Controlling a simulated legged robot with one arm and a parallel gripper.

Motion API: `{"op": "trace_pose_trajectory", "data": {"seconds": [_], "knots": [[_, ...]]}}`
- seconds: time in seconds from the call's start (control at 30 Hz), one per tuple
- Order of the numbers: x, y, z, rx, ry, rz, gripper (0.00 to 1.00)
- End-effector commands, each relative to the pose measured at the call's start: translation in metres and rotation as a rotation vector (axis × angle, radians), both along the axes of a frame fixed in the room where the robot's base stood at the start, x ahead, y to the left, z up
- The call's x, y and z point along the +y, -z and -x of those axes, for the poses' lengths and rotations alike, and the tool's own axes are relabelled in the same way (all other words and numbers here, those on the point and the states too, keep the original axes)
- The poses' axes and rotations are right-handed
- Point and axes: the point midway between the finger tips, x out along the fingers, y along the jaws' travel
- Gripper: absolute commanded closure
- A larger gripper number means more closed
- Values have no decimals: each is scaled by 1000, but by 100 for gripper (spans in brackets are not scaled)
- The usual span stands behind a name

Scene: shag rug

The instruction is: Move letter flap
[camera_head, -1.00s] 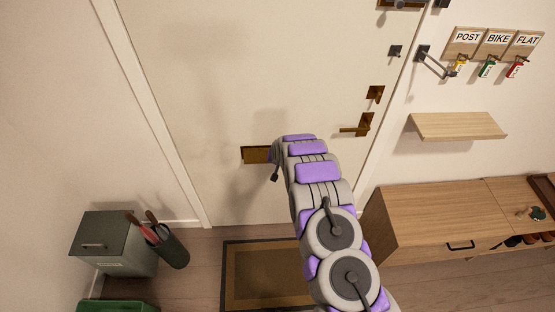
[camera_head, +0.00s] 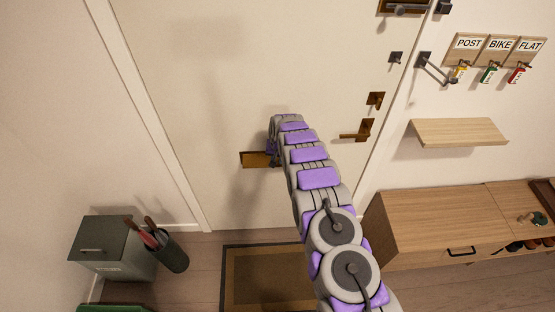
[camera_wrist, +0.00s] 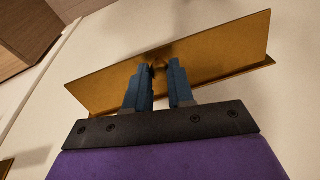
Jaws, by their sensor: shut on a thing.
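The brass letter flap (camera_head: 255,159) is on the lower part of the white door, just left of the end of my arm. In the wrist view the flap (camera_wrist: 205,55) fills the upper middle as a long brass plate, tilted in the picture. My gripper (camera_wrist: 159,72) is shut on a small brass knob (camera_wrist: 158,66) at the plate's middle, between its two blue-grey fingertips. In the head view my arm's end (camera_head: 272,150) covers the right part of the flap, and the fingertips are mostly hidden.
A brass door handle (camera_head: 357,132) is right of my arm. A doormat (camera_head: 240,275) lies below. A grey box (camera_head: 105,250) and a dark umbrella holder (camera_head: 172,255) stand left; a wooden cabinet (camera_head: 420,215) stands right. Keys hang under labelled plaques (camera_head: 497,47).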

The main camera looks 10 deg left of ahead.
Motion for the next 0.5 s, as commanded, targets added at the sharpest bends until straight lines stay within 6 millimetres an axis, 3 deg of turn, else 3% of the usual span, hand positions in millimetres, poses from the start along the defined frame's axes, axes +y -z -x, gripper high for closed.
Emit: {"op": "trace_pose_trajectory", "data": {"seconds": [0.03, 0.5], "knots": [[2, -7, -7, -9, 1, -5, 100], [3, -11, -6, 73, 2, 16, 100]]}}
